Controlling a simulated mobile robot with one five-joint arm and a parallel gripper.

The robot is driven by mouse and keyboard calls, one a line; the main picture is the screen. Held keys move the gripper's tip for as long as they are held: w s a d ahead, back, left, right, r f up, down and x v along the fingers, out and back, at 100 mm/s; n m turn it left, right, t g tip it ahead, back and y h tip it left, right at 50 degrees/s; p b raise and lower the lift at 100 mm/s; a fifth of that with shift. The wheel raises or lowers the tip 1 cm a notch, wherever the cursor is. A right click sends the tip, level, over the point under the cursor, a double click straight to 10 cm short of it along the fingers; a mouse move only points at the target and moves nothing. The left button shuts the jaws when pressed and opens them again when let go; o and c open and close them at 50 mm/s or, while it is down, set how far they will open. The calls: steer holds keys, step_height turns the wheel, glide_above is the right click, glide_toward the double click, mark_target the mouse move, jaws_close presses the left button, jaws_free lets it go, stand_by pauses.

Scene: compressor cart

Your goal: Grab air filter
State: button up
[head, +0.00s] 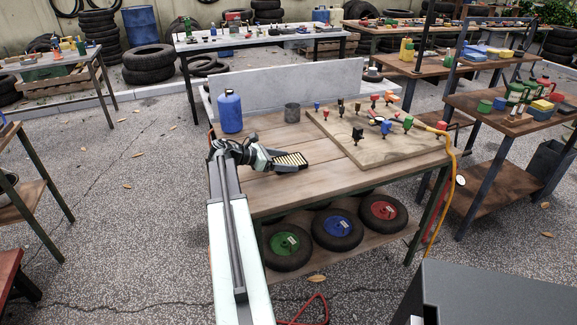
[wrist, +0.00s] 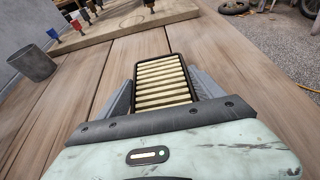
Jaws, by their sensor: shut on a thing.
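The air filter (head: 290,161) is a flat black-framed rectangle with cream pleats. In the head view it is at my gripper's tip over the wooden cart top (head: 262,203). My gripper (head: 270,160) is shut on it. In the wrist view the air filter (wrist: 163,82) sits between the two grey fingers of my gripper (wrist: 165,90), pleats facing up. Its near end is hidden behind the gripper body. I cannot tell whether it touches the wood or is slightly above it.
A blue bottle (head: 230,111) and a grey metal cup (head: 292,113) stand behind my gripper. A wooden board (head: 375,145) with several coloured fittings and a yellow hose (head: 452,175) lies to the right. Wheels (head: 338,229) fill the lower shelf. The cart's front planks are clear.

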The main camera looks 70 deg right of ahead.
mark_target(286, 161)
steer(key=shift+r+p, duration=0.5)
steer(key=shift+r, duration=0.05)
step_height(286, 161, up, 3)
steer(key=p, duration=0.3)
steer(key=shift+r, duration=0.1)
steer(key=s+a, duration=0.2)
steer(key=s, duration=0.2)
steer(key=s+a, duration=0.2)
steer(key=s, duration=0.3)
steer(key=s+a+p, duration=0.1)
steer(key=s+a, duration=0.2)
steer(key=s, duration=0.2)
steer(key=shift+s+r, duration=0.25)
steer(key=shift+r, duration=0.15)
